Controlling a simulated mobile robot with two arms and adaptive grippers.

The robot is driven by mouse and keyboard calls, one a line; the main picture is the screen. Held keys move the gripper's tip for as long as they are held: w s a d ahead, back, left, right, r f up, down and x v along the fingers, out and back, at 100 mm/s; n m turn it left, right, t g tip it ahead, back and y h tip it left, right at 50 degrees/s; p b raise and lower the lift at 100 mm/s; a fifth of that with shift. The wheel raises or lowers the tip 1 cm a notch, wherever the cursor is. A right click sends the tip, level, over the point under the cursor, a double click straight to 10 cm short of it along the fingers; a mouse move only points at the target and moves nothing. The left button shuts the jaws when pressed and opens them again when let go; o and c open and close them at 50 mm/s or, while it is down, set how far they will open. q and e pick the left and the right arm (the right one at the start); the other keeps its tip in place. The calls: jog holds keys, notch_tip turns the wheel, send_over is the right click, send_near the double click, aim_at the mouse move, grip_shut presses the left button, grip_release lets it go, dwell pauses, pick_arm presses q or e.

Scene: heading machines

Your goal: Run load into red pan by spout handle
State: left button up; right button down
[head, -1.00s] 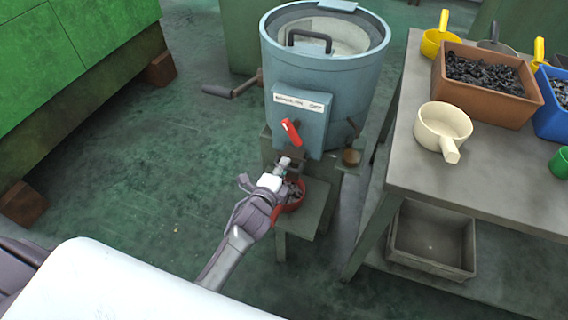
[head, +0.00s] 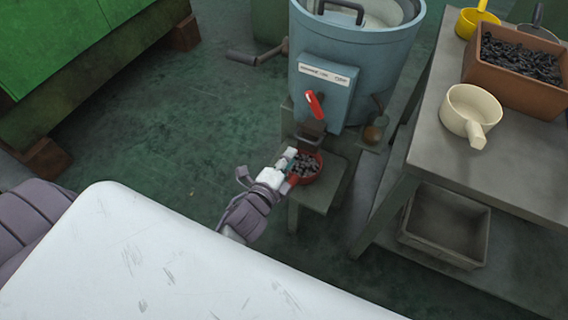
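The red pan (head: 319,168) sits on a small green stand under the spout (head: 310,134) of the blue drum machine. Dark grey pieces lie in the pan. A red lever handle (head: 315,104) is on the machine's front box, above the spout; it leans slightly to the upper left. My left gripper (head: 287,160) is at the pan's left edge, below and left of the spout and clear of the lever. It partly covers the pan's near-left side; I cannot tell whether it touches the pan. Its finger gap is too small to read. My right gripper is not in view.
The blue machine (head: 338,50) has a crank on its left. The grey table (head: 430,150) at right bears a cream pan (head: 471,108), a brown bin (head: 540,97) of dark pieces and a yellow pan. A grey crate (head: 440,245) is below. Open floor lies left.

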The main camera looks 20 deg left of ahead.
pick_arm(q)
jog(key=v, duration=0.2)
jog(key=shift+s+r, duration=0.1)
jog(key=shift+s, duration=0.25)
